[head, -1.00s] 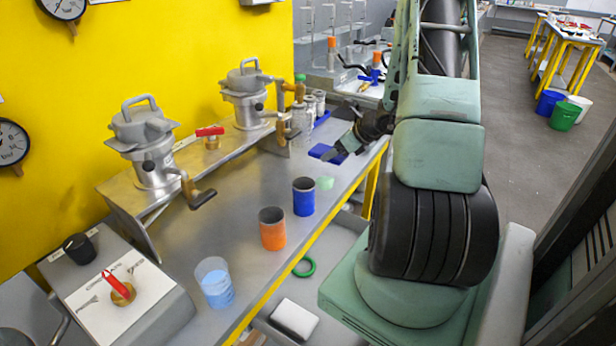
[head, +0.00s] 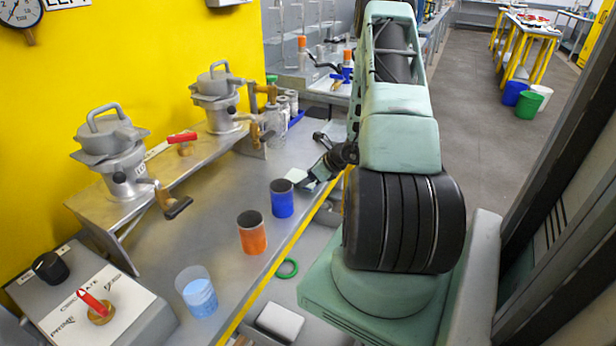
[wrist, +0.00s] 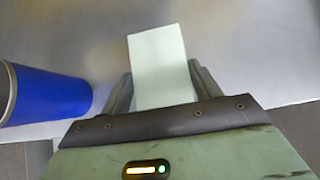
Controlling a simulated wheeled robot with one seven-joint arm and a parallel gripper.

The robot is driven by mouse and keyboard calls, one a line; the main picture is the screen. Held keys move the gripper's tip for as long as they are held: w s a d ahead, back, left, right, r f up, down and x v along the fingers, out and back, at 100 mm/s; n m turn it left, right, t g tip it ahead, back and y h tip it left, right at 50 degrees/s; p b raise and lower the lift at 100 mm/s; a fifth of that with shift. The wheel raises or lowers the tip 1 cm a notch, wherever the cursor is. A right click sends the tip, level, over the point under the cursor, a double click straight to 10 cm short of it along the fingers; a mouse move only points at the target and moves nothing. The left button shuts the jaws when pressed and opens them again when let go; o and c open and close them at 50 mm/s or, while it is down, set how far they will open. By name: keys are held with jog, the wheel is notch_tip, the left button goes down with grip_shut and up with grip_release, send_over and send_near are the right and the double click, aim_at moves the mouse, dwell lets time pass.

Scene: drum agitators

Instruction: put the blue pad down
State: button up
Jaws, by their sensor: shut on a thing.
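My gripper (head: 306,181) is low over the right edge of the grey bench, just behind the blue cup. In the wrist view a pale green, nearly white pad (wrist: 160,62) stretches out between my two fingers, which are close against its sides. The pad also shows at the fingertips in the head view (head: 295,175). I cannot tell whether it touches the bench. No blue pad is visible in either current view; whether one is hidden by my gripper or arm I cannot tell.
The blue cup (head: 282,198) stands close to my gripper and fills the left of the wrist view (wrist: 45,95). An orange cup (head: 252,232) and a clear cup with blue contents (head: 197,293) stand nearer. The open bench surface (head: 215,200) lies to the left.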

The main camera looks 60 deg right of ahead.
jog(key=shift+f, duration=0.15)
jog(key=o, duration=0.9)
jog(key=shift+o, duration=0.2)
